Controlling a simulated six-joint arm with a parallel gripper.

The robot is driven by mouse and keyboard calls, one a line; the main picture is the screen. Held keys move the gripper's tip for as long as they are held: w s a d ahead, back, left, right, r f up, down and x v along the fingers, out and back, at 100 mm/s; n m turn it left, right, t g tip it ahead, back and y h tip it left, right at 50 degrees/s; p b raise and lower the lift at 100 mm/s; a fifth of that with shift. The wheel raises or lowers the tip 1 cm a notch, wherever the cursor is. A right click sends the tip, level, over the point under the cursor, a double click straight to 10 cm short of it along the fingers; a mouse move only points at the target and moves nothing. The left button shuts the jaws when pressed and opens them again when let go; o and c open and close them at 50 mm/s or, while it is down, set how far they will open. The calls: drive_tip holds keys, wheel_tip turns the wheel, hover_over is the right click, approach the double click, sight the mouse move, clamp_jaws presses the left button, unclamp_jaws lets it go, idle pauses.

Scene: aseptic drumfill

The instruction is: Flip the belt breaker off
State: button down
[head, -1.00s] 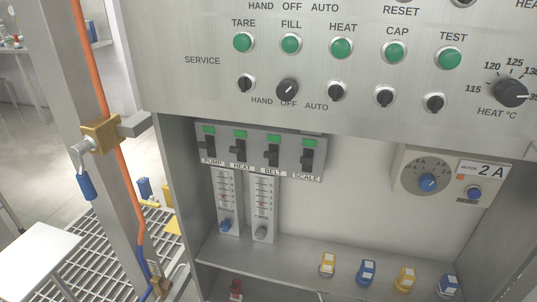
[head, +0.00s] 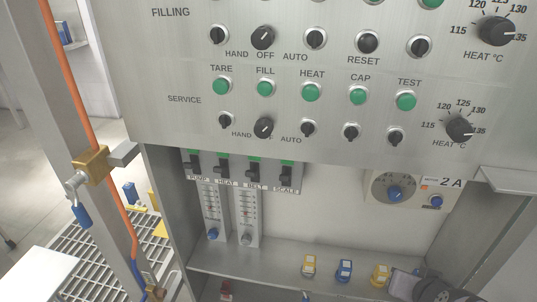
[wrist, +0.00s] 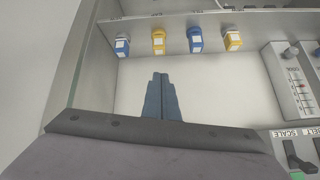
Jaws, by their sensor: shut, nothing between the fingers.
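The belt breaker (head: 254,172) is the third from the left in the row of breakers under the panel edge in the head view. Its dark lever sits above the BELT label, with a bit of green showing above it. In the wrist view, the BELT label (wrist: 308,132) is at the lower right edge; its lever is mostly cut off there. My gripper (wrist: 160,76) is shut and empty, its blue-grey fingers over the pale back wall of the recess, apart from the breakers. In the head view, part of my arm's end shows at the lower right.
The scale breaker (wrist: 300,160) stands beside the belt one. Flow meters (head: 249,215) hang below the breakers. Yellow and blue blocks (head: 344,270) stand on the shelf (head: 270,262). A motor dial (head: 395,192) is at the right. The panel's knobs overhang above.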

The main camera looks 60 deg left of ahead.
sight(251, 174)
drive_tip(key=s+a+r+n+t+y+p, duration=0.1)
drive_tip(key=s+a+r+y+p, duration=0.2)
drive_tip(key=a+r, duration=0.55)
drive_tip(key=s+a+r+n+t+y+p, duration=0.1)
drive_tip(key=s+a+r+n+p, duration=0.3)
drive_tip(key=a, duration=0.7)
drive_tip(key=s+a+r+t+p, duration=0.1)
drive_tip(key=s+a+r, duration=0.2)
drive_tip(key=s, duration=0.3)
drive_tip(key=s+a+r+m+t+y+p, duration=0.1)
drive_tip(key=s+a+r+p, duration=0.1)
drive_tip(key=s, duration=0.4)
drive_tip(key=s+a+r+m+t+p, duration=0.1)
drive_tip(key=s+a+r, duration=0.3)
drive_tip(key=s+r, duration=0.1)
drive_tip(key=shift+s+a+r+y+p, duration=0.15)
drive_tip(key=shift+s+r+y+p, duration=0.15)
drive_tip(key=shift+s, duration=0.3)
drive_tip(key=shift+w+a, duration=0.1)
drive_tip(key=shift+w, duration=0.05)
